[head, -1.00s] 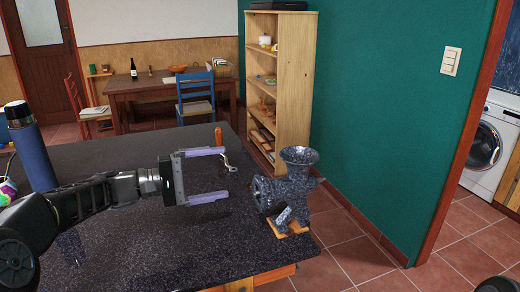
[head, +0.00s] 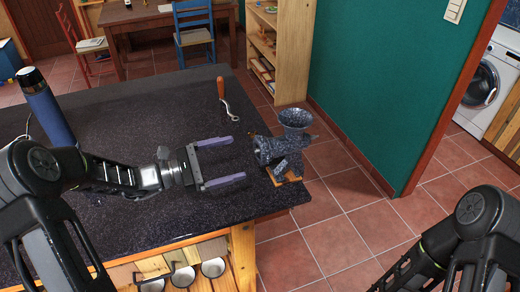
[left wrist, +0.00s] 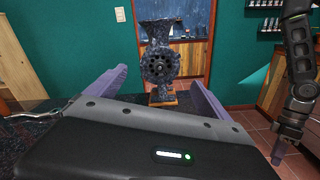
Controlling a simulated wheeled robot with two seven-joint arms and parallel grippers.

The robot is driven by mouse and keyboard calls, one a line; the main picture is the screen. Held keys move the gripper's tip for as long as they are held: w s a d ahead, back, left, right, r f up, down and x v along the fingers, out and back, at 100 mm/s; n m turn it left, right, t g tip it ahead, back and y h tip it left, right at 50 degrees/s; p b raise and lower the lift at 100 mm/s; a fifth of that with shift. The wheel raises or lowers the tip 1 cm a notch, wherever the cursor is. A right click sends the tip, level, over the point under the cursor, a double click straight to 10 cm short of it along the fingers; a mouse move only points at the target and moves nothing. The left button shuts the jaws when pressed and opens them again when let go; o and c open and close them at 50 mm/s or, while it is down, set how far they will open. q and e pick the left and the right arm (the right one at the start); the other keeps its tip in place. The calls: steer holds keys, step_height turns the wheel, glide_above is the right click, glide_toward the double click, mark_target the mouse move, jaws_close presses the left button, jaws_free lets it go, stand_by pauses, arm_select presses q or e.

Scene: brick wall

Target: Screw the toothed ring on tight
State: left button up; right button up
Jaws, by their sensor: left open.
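A speckled dark meat grinder (head: 295,122) stands upright on a wooden foot at the table's right edge. Its toothed ring (head: 261,151) sits around the round mouth facing my left gripper. The left wrist view shows the ring (left wrist: 147,66) nearly face-on around a plate with holes. My left gripper (head: 238,160) is open and empty, its purple fingers pointing at the ring, a short gap away. Whether the ring is tight cannot be seen. My right gripper is outside the head view; a purple finger (left wrist: 278,151) of it shows at the right of the left wrist view.
A crank with an orange handle (head: 221,88) lies on the dark table (head: 130,105) behind my left gripper. A blue bottle (head: 46,106) stands at the left. White cups (head: 183,276) sit below the front edge. A wooden shelf (head: 290,55) stands beyond the grinder.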

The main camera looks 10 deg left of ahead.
arm_select(q)
steer(key=b+x, duration=0.1)
steer(key=x, duration=0.6)
stand_by(0.5)
steer(key=shift+b, duration=0.35)
